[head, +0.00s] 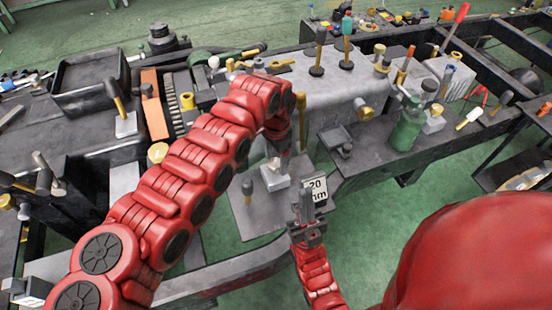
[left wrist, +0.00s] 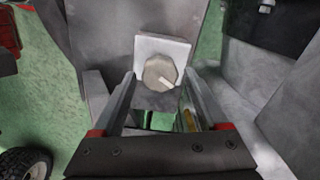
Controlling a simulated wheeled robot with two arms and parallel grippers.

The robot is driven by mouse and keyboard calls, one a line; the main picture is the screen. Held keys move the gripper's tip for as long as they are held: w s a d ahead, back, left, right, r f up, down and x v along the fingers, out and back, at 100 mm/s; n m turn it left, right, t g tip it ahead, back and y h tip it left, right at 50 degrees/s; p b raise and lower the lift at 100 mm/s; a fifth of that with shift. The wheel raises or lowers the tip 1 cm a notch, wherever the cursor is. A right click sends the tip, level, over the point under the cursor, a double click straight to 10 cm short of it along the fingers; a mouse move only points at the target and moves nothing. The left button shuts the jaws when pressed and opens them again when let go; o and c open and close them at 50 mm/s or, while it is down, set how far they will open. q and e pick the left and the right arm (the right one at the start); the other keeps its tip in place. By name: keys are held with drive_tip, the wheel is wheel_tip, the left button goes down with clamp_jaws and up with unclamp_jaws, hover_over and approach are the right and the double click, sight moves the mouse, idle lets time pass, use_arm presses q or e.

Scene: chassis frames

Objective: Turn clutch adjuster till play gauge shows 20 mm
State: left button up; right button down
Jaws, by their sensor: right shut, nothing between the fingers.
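A round grey knob with a pale pointer mark (left wrist: 160,73) sits on a white square plate (left wrist: 150,45) in the left wrist view; I take it as the clutch adjuster. In the head view a white block (head: 274,181) shows below my left gripper (head: 288,150). In the left wrist view the left gripper (left wrist: 160,85) is open, its two fingers apart on either side of the knob's lower part; contact is not clear. A white sign reading "20 mm" (head: 319,191) stands right of the block. My right gripper (head: 305,205) is shut and empty, just in front of the sign.
Several levers with dark or coloured grips (head: 347,40) rise from the grey chassis behind. A green bottle-shaped part (head: 407,125) stands at the right. A grey ledge (head: 250,213) lies beneath the white block. Green floor (head: 395,200) shows open at lower right.

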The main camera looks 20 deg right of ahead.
sight(276, 162)
use_arm(q)
drive_tip(key=shift+r, duration=0.1)
wheel_tip(276, 162, up, 17)
drive_tip(key=b, duration=0.1)
drive_tip(key=shift+b, duration=0.3)
drive_tip(key=shift+r, duration=0.2)
idle(0.4)
